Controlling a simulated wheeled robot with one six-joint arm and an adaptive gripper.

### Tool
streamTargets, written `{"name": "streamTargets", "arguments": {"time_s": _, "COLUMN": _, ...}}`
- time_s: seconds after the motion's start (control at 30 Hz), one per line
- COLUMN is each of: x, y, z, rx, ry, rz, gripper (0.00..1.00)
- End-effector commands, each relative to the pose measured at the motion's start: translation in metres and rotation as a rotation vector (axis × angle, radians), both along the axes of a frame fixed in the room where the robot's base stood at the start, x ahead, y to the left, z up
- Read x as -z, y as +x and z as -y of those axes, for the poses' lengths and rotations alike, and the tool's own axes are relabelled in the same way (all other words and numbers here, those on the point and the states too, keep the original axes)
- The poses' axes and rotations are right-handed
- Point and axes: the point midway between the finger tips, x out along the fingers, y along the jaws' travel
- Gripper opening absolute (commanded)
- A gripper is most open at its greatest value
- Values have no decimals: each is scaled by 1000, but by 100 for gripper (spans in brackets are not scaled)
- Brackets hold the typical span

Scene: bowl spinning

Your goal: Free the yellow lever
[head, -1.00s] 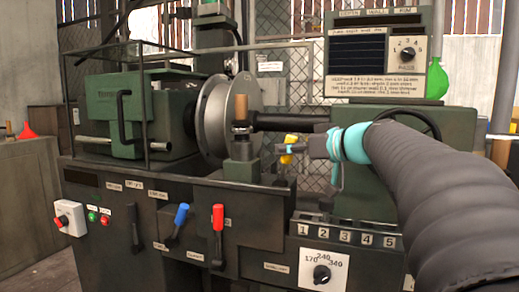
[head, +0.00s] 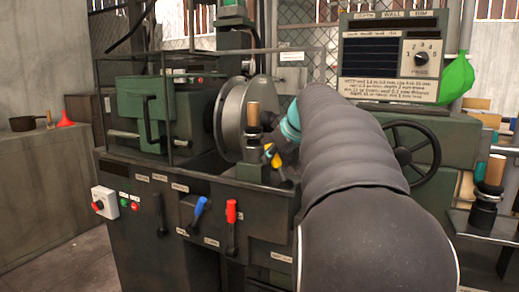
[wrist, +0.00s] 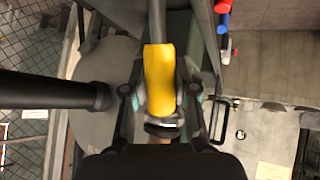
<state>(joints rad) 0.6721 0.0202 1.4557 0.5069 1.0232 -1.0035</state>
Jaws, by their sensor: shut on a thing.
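The yellow lever (wrist: 160,80) has a thick yellow grip on a grey rod and fills the middle of the wrist view. My gripper (wrist: 165,98) is shut on the yellow grip, one finger on each side. In the head view the yellow lever (head: 274,156) shows as a small tilted patch in front of the machine's round grey plate (head: 234,115). My arm's teal-banded end (head: 290,124) reaches to it from the right, and the fingers are mostly hidden there.
A blue lever (head: 199,206) and a red lever (head: 231,211) are on the front panel. A dark bar (wrist: 45,97) lies left of my gripper in the wrist view. A handwheel (head: 408,155) is at right.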

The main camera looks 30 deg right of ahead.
Motion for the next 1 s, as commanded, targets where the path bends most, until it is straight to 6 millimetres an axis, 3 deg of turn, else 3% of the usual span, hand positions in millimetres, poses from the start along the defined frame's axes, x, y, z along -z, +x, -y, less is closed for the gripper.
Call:
{"name": "streamTargets", "arguments": {"time_s": 0.47, "x": 3, "y": -2, "z": 4, "rx": 7, "ry": -10, "rz": -22, "gripper": 0}}
{"name": "streamTargets", "arguments": {"time_s": 0.5, "x": 3, "y": -2, "z": 4, "rx": 7, "ry": -9, "rz": -22, "gripper": 30}}
{"name": "streamTargets", "arguments": {"time_s": 0.6, "x": 3, "y": -2, "z": 3, "rx": 6, "ry": -10, "rz": -20, "gripper": 54}}
{"name": "streamTargets", "arguments": {"time_s": 1.0, "x": -3, "y": -5, "z": 2, "rx": 5, "ry": -11, "rz": -15, "gripper": 54}}
